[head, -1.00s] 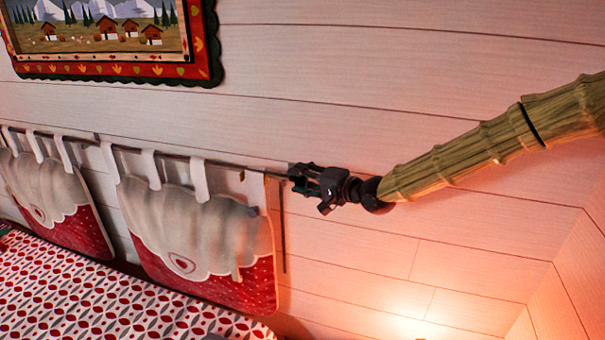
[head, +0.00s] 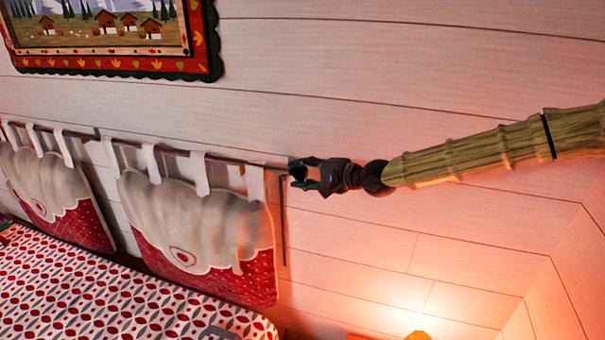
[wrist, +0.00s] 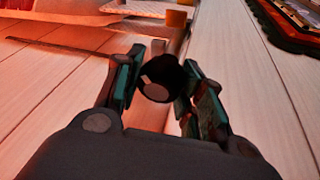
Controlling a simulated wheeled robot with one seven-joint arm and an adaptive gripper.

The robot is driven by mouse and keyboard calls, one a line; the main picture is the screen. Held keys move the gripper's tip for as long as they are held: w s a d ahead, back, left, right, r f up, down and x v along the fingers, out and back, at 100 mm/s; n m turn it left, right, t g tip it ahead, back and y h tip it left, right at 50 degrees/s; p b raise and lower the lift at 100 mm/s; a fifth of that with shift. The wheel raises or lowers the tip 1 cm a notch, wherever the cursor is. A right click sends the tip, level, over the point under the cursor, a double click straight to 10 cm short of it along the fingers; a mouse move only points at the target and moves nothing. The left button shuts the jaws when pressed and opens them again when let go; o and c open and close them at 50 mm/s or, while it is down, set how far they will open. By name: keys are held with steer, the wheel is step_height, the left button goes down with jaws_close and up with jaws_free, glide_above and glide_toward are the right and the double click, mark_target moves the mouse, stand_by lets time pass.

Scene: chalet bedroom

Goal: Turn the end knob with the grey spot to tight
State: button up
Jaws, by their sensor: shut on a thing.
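A dark round end knob (wrist: 162,80) sits between my fingertips in the wrist view. Its end face shows a grey-brown round spot and a small pale mark at the spot's upper left. My gripper (wrist: 160,84) is shut around the knob, with one green-padded finger on each side. In the head view my gripper (head: 303,173) is at the right end of the thin dark rod (head: 228,160) along the wall. The knob is hard to tell from the dark fingers there.
Two red and white cushions (head: 204,247) hang by white loops from the rod, just left of my gripper. A framed picture (head: 118,62) is on the wall above. The patterned bed (head: 110,300) lies below. The plank wall (head: 400,260) to the right is clear.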

steer(key=o, duration=1)
steer(key=shift+d, duration=0.1)
steer(key=shift+o, duration=0.2)
